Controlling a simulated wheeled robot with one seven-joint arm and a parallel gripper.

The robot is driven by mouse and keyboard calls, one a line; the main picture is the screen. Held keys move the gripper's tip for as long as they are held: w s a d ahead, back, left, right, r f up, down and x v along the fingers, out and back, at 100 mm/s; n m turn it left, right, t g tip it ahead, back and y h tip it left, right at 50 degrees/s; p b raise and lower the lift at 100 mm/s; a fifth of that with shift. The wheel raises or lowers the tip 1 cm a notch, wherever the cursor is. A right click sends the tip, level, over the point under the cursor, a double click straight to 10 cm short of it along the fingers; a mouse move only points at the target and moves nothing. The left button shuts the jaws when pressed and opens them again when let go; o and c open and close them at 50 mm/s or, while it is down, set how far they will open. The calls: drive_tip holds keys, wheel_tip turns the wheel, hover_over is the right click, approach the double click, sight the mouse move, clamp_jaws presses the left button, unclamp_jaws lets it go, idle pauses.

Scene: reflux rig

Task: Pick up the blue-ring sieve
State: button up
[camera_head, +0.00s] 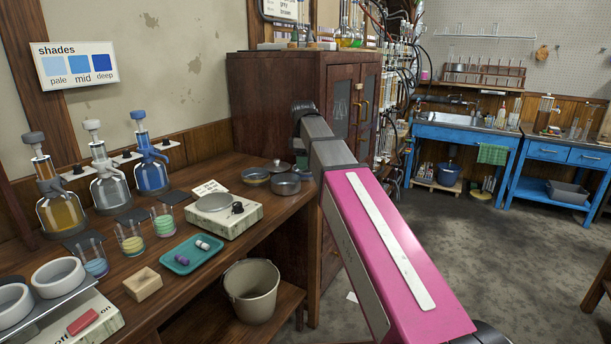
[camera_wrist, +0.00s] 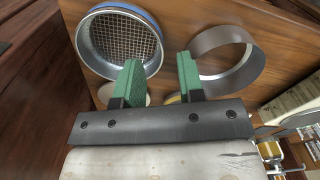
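The blue-ring sieve (camera_wrist: 82,48) is at the upper left of the wrist view. It is a round metal sieve with a blue rim and a wire mesh, on a brown wooden surface. My gripper (camera_wrist: 159,63) has two green fingers spread apart with nothing seen between them. The left finger overlaps the sieve's lower right edge in the picture; I cannot tell whether it touches. I cannot pick out the sieve for sure in the head view.
A plain metal ring (camera_wrist: 205,42) lies right of the fingers in the wrist view. A wooden cabinet (camera_head: 275,110) stands behind. A bucket (camera_head: 251,290) is below.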

sight(303, 181)
drive_tip(key=shift+f, duration=2)
clamp_jaws()
drive_tip(key=shift+r, duration=0.15)
drive_tip(key=shift+r, duration=0.55)
wheel_tip(303, 181, up, 2)
drive_tip(key=shift+r, duration=0.15)
drive_tip(key=s+a+r, duration=0.6)
drive_tip(key=a+r, duration=0.1)
drive_tip(key=a, duration=0.2)
drive_tip(key=shift+s+a+r, duration=0.2)
drive_tip(key=shift+s, duration=0.2)
drive_tip(key=shift+r, duration=0.1)
